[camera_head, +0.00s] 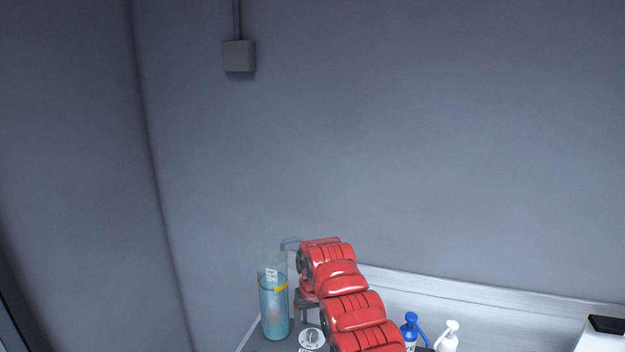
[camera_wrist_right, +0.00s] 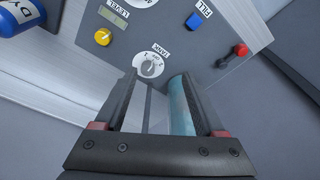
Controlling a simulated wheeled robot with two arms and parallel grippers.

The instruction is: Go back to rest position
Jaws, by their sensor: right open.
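My right arm shows in the head view as a chain of red segments reaching up from the bottom. My right gripper (camera_wrist_right: 160,103) shows in the right wrist view, its two dark fingers apart with nothing between them held. Beyond the fingertips is a white round knob (camera_wrist_right: 151,66) marked TANK on a grey panel (camera_wrist_right: 175,30). A clear tank (camera_head: 274,305) with blue liquid and a yellow band stands left of my arm; it also shows in the wrist view (camera_wrist_right: 181,108), behind the right-hand finger. My left gripper is not in either view.
On the panel are a yellow button (camera_wrist_right: 103,37), a blue FILL button (camera_wrist_right: 194,21) and a red-tipped lever (camera_wrist_right: 240,50). A blue bottle (camera_head: 410,328) and a white bottle (camera_head: 448,338) stand right of my arm. A wall box (camera_head: 239,56) hangs above. The space above the counter is free.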

